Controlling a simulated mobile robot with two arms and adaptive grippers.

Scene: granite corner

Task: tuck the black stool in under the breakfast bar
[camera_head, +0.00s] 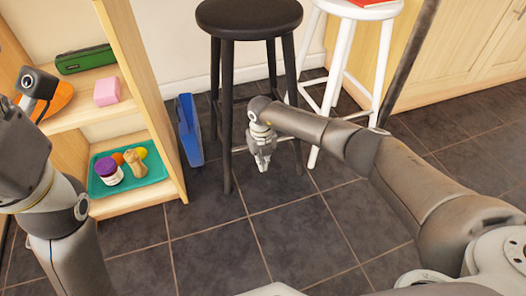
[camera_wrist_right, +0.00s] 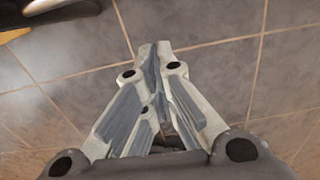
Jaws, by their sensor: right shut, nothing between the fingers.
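The black stool (camera_head: 249,19) stands upright on the tiled floor at the top middle of the head view. Its round seat is cut slightly by the top edge. My right gripper (camera_head: 262,165) hangs pointing down in front of the stool's legs, shut and empty. In the right wrist view the closed fingers (camera_wrist_right: 155,50) point at bare floor tiles. I cannot tell from the head view whether my right arm touches a leg. My left arm shows at the left edge, but its fingers are not in view. The breakfast bar cannot be made out for certain.
A white stool (camera_head: 341,60) with a red item (camera_head: 372,2) on it stands right of the black one. A wooden shelf (camera_head: 150,75) holding a teal tray (camera_head: 150,178) is at left. A blue object (camera_head: 189,130) leans beside it. Front floor is clear.

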